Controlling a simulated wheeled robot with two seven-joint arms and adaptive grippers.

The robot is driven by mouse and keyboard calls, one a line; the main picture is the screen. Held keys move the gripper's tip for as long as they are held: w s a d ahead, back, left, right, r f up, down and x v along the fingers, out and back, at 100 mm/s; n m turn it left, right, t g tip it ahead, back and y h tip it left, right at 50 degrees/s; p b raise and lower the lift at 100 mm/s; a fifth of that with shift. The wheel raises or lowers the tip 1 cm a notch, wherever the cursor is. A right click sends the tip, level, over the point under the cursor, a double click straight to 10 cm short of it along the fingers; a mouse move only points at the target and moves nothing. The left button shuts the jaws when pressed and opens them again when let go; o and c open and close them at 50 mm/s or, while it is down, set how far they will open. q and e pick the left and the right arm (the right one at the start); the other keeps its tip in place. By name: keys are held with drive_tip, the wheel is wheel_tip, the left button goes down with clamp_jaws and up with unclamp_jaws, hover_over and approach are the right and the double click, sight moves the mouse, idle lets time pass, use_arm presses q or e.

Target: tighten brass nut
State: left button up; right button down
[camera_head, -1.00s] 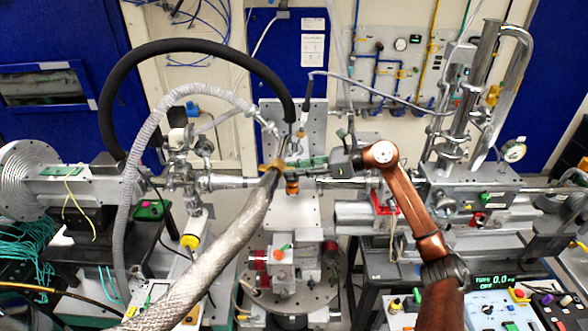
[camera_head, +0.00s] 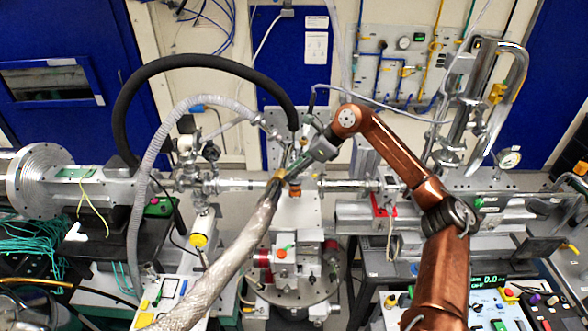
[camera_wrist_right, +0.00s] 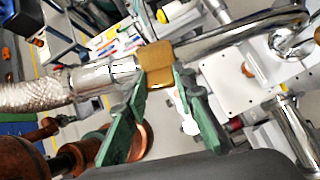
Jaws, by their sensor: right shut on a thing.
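The brass nut (camera_head: 279,174) sits at the upper end of the silver braided hose (camera_head: 235,245), near the middle of the head view. In the right wrist view the brass nut (camera_wrist_right: 156,63) is a gold block between a shiny metal sleeve (camera_wrist_right: 104,75) and a polished curved tube (camera_wrist_right: 235,38). My right gripper (camera_head: 290,174) reaches it from the upper right. Its green fingers (camera_wrist_right: 160,84) stand on either side of the nut and are shut on it. The nut's thread is hidden. My left gripper is not in view.
A horizontal beam pipe (camera_head: 235,184) runs just behind the nut. A white plate (camera_head: 298,212) and a round stage (camera_head: 292,288) stand below. A black hose (camera_head: 205,62) arches overhead at the left. A steel valve assembly (camera_head: 462,140) stands to the right.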

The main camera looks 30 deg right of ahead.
drive_tip(key=shift+w+r, duration=0.1)
drive_tip(key=shift+r, duration=0.15)
drive_tip(key=c, duration=2)
unclamp_jaws()
drive_tip(key=shift+c, duration=0.2)
drive_tip(key=o, duration=0.4)
drive_tip(key=shift+f, duration=0.2)
drive_tip(key=shift+o, duration=0.2)
drive_tip(key=v, duration=1.2)
drive_tip(key=shift+w, duration=0.1)
